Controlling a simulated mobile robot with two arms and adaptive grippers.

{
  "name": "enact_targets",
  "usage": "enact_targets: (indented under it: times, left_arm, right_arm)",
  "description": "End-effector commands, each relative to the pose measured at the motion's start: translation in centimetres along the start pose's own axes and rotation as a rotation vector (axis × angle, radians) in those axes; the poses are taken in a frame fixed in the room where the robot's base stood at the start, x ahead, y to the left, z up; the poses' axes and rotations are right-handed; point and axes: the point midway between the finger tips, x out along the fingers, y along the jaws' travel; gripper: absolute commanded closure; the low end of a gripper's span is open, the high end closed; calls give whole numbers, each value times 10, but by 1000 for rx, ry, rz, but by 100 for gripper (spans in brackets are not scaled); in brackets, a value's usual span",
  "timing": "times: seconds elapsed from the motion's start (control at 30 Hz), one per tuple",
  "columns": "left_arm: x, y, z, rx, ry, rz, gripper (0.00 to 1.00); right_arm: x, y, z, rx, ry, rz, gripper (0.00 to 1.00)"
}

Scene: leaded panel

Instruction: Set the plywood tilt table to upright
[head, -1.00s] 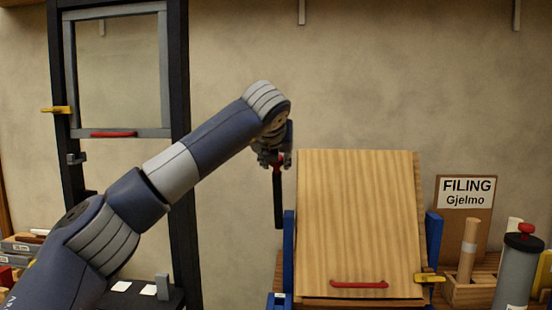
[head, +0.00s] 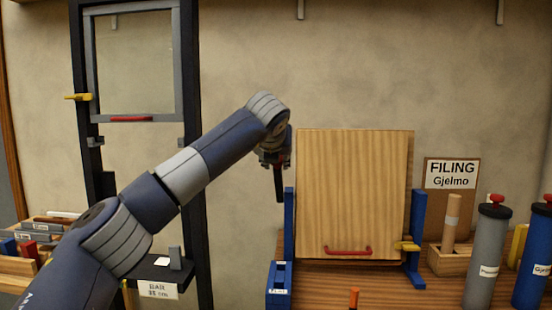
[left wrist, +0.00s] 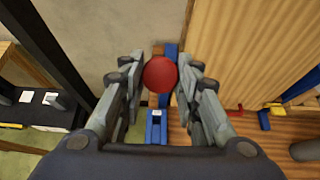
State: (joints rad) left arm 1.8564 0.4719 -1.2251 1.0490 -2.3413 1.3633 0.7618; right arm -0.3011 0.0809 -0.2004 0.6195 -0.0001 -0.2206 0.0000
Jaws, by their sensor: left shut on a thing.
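The plywood tilt table (head: 352,195) is a wooden board between blue side supports. It looks upright or close to it; I cannot tell its exact angle. A red handle (head: 348,251) is on its lower front, and a yellow catch (head: 407,246) is at its lower right. My left gripper (head: 274,160) is just left of the board's upper part, apart from it. It is shut on a black rod (head: 279,184) with a red ball top (left wrist: 160,74). The rod hangs down beside the left blue support. The board's edge also shows in the left wrist view (left wrist: 250,50). My right gripper is not in view.
A dark stand with a glazed frame (head: 180,60) is on the left. Several bins are at the lower left. A wooden block with a dowel (head: 448,262) and red-topped cylinders (head: 490,260) are on the right. The wall behind is bare around my gripper.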

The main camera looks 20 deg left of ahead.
Motion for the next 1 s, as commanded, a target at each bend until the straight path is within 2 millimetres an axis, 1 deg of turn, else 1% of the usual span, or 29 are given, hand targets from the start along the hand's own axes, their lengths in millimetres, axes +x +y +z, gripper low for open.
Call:
enact_targets:
  times: [0.03,0.47,0.5,0.57,0.87,1.0]
  left_arm:
    - [5,-2,-10,5,22,3,100]
    - [7,-2,-11,8,22,3,100]
    - [7,-2,-11,9,22,3,63]
    - [7,-2,-11,9,21,3,51]
    - [4,-1,-6,4,12,1,51]
    - [-3,-2,-4,4,8,-1,51]
  right_arm:
    - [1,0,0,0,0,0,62]
    - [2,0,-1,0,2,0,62]
    - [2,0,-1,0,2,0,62]
    - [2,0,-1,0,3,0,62]
    - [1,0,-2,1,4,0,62]
    - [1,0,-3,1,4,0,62]
